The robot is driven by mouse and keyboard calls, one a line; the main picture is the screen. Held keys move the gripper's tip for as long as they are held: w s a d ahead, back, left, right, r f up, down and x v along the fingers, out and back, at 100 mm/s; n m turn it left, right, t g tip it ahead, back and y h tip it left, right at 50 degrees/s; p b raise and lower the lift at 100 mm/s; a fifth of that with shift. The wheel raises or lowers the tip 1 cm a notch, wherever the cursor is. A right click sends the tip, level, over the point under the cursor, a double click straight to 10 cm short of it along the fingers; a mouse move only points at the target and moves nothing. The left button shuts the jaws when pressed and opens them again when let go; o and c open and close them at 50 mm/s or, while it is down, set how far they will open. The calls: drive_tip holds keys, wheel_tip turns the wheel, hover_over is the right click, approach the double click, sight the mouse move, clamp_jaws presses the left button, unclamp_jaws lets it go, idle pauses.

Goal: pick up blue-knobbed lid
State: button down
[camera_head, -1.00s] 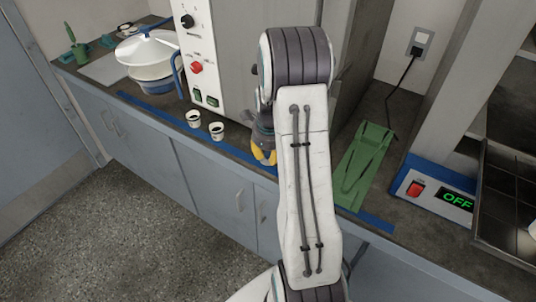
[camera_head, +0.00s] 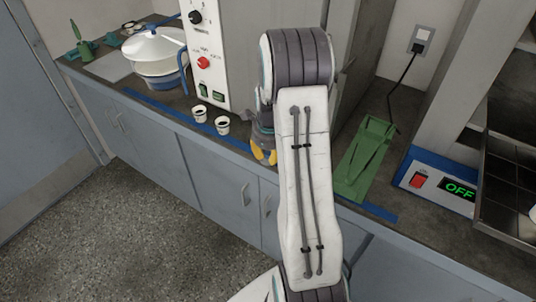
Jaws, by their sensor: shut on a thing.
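Two small white cups (camera_head: 199,113) (camera_head: 222,125) stand left of my gripper. A grey machine with a white control panel (camera_head: 207,60) stands behind them. A green tray (camera_head: 366,160) and a blue box reading OFF (camera_head: 437,183) are on the right.

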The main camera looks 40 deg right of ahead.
sight(269, 163)
drive_tip(key=c, duration=1.1)
unclamp_jaws()
drive_tip(key=shift+o, duration=0.2)
wheel_tip(269, 163, up, 12)
drive_tip(key=s, duration=0.1)
drive_tip(key=shift+s+a, duration=0.4)
drive_tip(key=shift+a, duration=0.05)
drive_tip(key=shift+f, duration=0.1)
